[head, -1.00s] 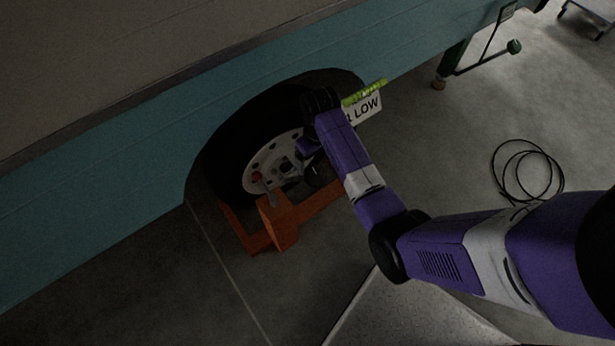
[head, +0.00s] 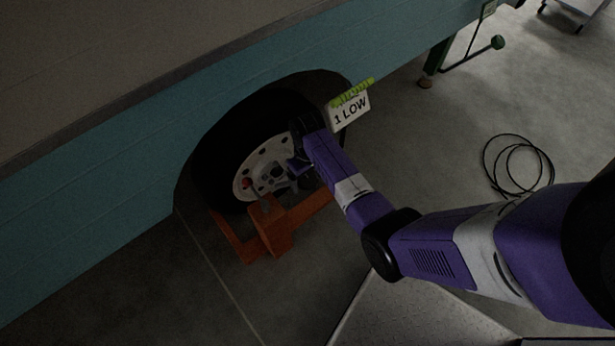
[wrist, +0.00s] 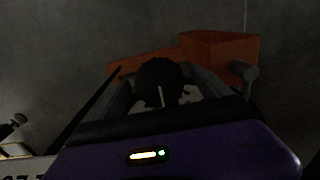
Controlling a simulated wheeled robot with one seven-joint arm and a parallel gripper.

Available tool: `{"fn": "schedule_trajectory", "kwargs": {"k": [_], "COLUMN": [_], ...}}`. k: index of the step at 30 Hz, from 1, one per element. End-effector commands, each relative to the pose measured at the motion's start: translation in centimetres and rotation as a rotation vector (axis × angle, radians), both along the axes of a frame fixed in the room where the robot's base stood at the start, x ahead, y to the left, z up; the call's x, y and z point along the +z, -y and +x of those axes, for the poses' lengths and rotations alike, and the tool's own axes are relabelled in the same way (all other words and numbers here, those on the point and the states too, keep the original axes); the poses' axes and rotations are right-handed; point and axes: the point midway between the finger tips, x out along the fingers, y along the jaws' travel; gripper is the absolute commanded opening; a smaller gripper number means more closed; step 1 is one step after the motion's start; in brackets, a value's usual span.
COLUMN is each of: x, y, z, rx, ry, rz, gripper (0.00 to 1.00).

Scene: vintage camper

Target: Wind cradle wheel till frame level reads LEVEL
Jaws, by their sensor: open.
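The frame level (head: 352,93) is a yellow-green bar above a white sign (head: 350,108) that reads "1 LOW". It hangs at the camper's lower edge, right of the wheel arch. The orange cradle (head: 268,232) stands on the floor by the tyre and shows in the wrist view (wrist: 218,46). My gripper (head: 290,176) is low in front of the wheel hub, partly hidden by my arm. In the wrist view my gripper (wrist: 163,84) is open, its fingers either side of a dark round knob (wrist: 158,75) with a pale mark, likely the cradle wheel. Contact cannot be told.
The black tyre (head: 215,165) with a white hub (head: 248,172) sits in the teal camper's (head: 120,190) arch. A green jack leg (head: 440,58) stands at upper right. A coiled black cable (head: 518,165) lies on the floor. The floor between is clear.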

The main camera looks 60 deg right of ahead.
Motion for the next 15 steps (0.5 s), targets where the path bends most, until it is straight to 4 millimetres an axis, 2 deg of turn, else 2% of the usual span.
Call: {"fn": "schedule_trajectory", "kwargs": {"k": [1, 10, 11, 15], "x": [0.02, 0.04, 0.04, 0.07], "y": [0.0, 0.0, 0.0, 0.0], "z": [0.01, 0.01, 0.01, 0.01], "rx": [0.0, 0.0, 0.0, -0.005], "ry": [0.0, 0.0, 0.0, 0.001], "rz": [0.0, 0.0, 0.0, 0.003], "gripper": [0.87, 0.28, 0.25, 0.25]}}
